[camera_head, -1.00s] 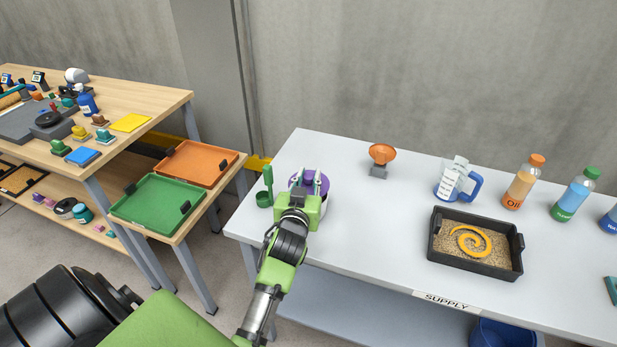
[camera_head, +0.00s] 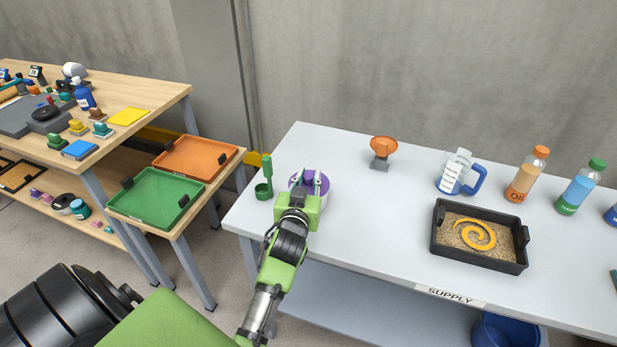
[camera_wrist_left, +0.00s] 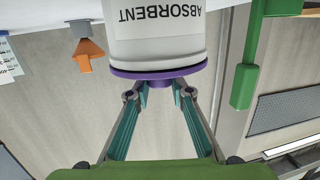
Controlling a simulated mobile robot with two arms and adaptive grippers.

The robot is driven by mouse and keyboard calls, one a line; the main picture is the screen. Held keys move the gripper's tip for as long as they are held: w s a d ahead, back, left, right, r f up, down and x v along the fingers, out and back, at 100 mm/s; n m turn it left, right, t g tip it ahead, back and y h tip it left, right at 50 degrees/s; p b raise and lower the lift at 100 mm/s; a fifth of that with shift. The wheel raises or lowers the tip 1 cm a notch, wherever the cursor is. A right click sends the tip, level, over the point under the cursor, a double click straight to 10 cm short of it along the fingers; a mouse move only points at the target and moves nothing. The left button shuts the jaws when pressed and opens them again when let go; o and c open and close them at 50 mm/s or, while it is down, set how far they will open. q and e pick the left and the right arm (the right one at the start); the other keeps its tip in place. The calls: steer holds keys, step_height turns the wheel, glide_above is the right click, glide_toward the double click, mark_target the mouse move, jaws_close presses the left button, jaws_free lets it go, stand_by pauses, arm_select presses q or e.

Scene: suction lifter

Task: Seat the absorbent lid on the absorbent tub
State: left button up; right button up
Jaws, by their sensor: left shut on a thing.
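The absorbent tub (camera_wrist_left: 158,38) is white, with ABSORBENT on its label. It stands at the left end of the supply table, and its white side (camera_head: 325,198) shows in the head view. The purple absorbent lid (camera_wrist_left: 158,72) lies across the tub's mouth and looks nearly flush with the rim; I cannot tell whether it is fully down. My left gripper (camera_head: 308,181) is shut on the lid at its middle, where the fingertips (camera_wrist_left: 160,92) hide the grip. The gripper and wrist cover much of the tub in the head view. My right gripper is not in view.
A green scoop (camera_head: 265,180) stands close left of the tub. An orange funnel-like thing (camera_head: 383,146) is farther back. A black tray (camera_head: 478,264) of granules with an orange spiral, a measuring jug (camera_head: 456,174) and bottles (camera_head: 526,175) stand to the right. The table between is clear.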

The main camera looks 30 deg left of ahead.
arm_select(q)
steer(key=shift+f, duration=0.15)
steer(key=o, duration=1.1)
